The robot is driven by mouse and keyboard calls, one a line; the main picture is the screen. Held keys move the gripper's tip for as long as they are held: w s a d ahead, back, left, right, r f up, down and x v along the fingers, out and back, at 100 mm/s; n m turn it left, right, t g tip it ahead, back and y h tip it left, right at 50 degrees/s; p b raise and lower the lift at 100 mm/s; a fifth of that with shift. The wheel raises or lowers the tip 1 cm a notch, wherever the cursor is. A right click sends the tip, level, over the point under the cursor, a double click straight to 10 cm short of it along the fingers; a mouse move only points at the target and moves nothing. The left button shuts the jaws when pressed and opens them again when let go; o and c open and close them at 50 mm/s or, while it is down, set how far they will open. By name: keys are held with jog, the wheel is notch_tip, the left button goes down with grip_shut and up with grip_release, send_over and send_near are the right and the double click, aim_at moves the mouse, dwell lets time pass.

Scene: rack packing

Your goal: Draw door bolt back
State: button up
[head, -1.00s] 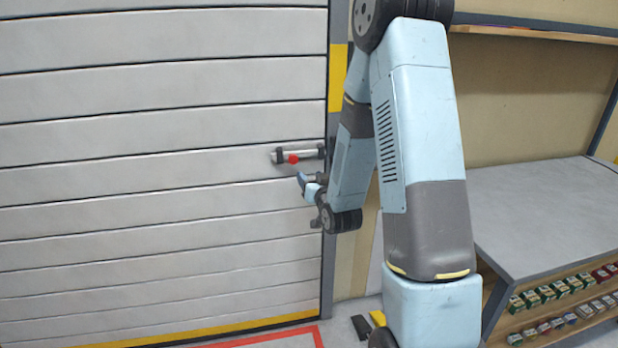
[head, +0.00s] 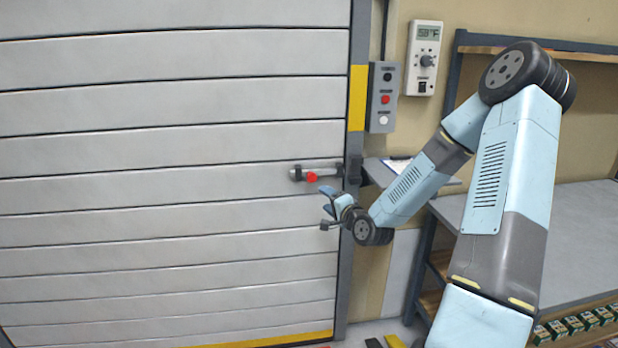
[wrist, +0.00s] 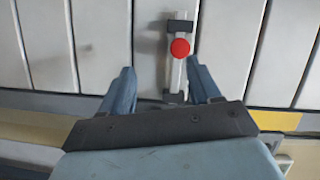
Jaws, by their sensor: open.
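The door bolt (head: 328,171) is a short silver bar with dark brackets, lying level near the right edge of the grey slatted door (head: 170,150). A round red knob (head: 311,177) sits toward its left end. The bolt's right end is at the dark catch on the door frame (head: 354,171). My gripper (head: 326,207) is open and empty, just below and right of the knob and apart from it. In the wrist view, the red knob (wrist: 180,48) lies ahead, beyond and between my two blue fingers (wrist: 163,84), nearer the right one.
A grey button box (head: 383,97) and a white thermostat (head: 423,58) are on the wall right of the door. A small shelf (head: 375,172) stands behind my forearm. A grey bench (head: 575,225) with stocked shelves is at the right.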

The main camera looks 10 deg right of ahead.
aim_at(313, 179)
jog(key=w+a+r, duration=0.1)
jog(key=w, duration=0.3)
jog(key=w+a+m, duration=0.1)
jog(key=w, duration=0.4)
jog(key=w+a+r+m, duration=0.1)
jog(key=w, duration=0.3)
jog(key=shift+w+r+y, duration=0.25)
jog(key=shift+r+y, duration=0.05)
jog(key=shift+y, duration=0.1)
jog(key=shift+s, duration=0.1)
grip_shut()
dwell(0.4)
